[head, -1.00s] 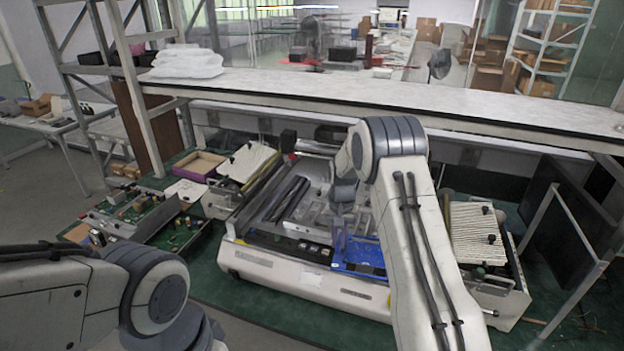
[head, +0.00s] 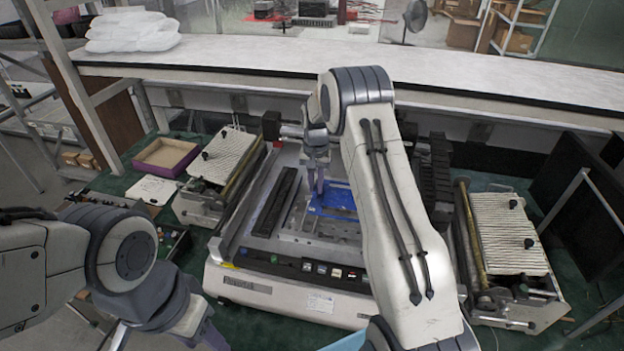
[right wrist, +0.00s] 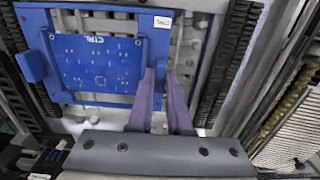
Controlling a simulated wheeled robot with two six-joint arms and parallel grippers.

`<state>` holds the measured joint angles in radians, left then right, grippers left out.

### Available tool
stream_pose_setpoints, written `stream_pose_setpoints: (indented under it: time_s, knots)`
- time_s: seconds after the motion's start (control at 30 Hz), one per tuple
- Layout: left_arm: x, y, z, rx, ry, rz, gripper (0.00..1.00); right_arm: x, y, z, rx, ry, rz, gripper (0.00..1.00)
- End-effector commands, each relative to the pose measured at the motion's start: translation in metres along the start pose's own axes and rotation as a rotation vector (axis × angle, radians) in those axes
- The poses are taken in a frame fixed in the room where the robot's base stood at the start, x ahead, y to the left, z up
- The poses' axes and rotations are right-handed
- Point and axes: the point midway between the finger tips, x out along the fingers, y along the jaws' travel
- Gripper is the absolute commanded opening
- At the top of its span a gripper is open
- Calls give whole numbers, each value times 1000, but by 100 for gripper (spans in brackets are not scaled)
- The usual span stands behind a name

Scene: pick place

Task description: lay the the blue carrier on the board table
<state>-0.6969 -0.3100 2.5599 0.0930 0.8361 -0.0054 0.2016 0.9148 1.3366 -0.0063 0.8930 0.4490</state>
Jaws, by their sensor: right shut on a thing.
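The blue carrier (head: 338,197) is a flat blue plate with holes and a white label. In the head view it is over the back part of the metal bed (head: 300,226) of a white machine, partly hidden by my right arm. My right gripper (head: 318,188) is shut on its edge. In the right wrist view the carrier (right wrist: 95,62) is at the upper left and the purple fingers (right wrist: 162,90) are at its right edge. I cannot tell whether it touches the bed. My left gripper is at the lower left of the head view, cut off by the bottom edge.
A control panel with buttons (head: 290,264) runs along the machine's front. Ribbed white-topped units stand left (head: 222,158) and right (head: 508,235) of it. A purple-edged tray (head: 166,157) lies at the left. A long white shelf (head: 250,62) spans the back.

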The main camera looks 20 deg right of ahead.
Motion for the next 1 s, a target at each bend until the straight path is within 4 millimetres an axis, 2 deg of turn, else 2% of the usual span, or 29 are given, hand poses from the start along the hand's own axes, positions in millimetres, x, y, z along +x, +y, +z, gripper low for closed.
stream_pose_setpoints:
  time_s: [0.7, 1.0]
  knots:
    - [42, -3, 2, -7, 0, 0, 50, 62, -1, 0, -1, 0, 0, 0]
    - [45, -3, 2, -8, 0, 0, 50, 68, 0, 0, 0, 1, 0, 0]
